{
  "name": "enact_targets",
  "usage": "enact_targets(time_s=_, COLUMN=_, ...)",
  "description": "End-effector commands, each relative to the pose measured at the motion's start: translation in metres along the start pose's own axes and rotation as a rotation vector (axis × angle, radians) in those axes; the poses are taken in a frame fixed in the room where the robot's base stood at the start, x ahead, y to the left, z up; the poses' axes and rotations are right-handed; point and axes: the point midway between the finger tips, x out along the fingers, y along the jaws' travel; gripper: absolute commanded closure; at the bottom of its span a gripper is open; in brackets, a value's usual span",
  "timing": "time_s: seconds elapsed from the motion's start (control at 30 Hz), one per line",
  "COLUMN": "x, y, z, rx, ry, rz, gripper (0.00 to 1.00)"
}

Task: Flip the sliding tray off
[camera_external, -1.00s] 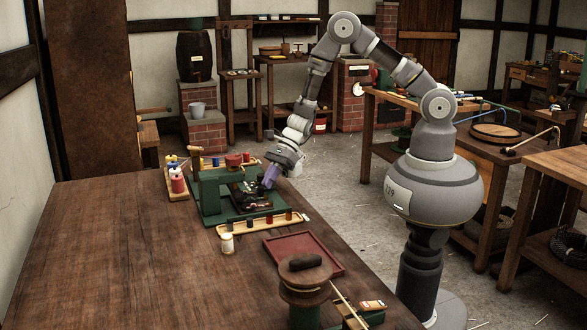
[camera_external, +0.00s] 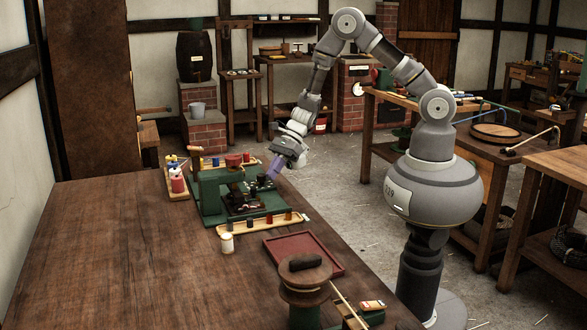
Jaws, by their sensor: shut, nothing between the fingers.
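A green machine (camera_external: 208,193) stands near the far end of the long wooden table, with a dark mechanism (camera_external: 243,200) on its green base. I cannot make out for certain which part of it is the sliding tray. My gripper (camera_external: 273,176) points down and left at the right side of this mechanism, shut and empty. Its purple fingers are close to the small dark parts there; I cannot tell whether they touch.
A wooden rack (camera_external: 262,222) with coloured pegs lies in front of the machine, and a white jar (camera_external: 227,243) stands beside it. A red tray (camera_external: 304,252) and a round wooden spool (camera_external: 305,275) are nearer. The table's left part is clear.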

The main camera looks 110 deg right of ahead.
Motion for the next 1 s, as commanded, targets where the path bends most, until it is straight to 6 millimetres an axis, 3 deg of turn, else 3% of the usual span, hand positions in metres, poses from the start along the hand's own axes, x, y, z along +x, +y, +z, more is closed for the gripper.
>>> enact_targets(time_s=0.03, x=-0.017, y=-0.001, z=0.004, rx=0.000, ry=0.000, rz=-0.003, gripper=1.00)
enact_targets(time_s=0.2, x=-0.052, y=-0.001, z=0.004, rx=0.000, ry=0.000, rz=-0.002, gripper=1.00)
enact_targets(time_s=0.4, x=-0.074, y=0.000, z=0.002, rx=0.001, ry=0.002, rz=-0.001, gripper=1.00)
enact_targets(time_s=1.0, x=-0.079, y=-0.001, z=0.005, rx=-0.022, ry=0.000, rz=0.002, gripper=1.00)
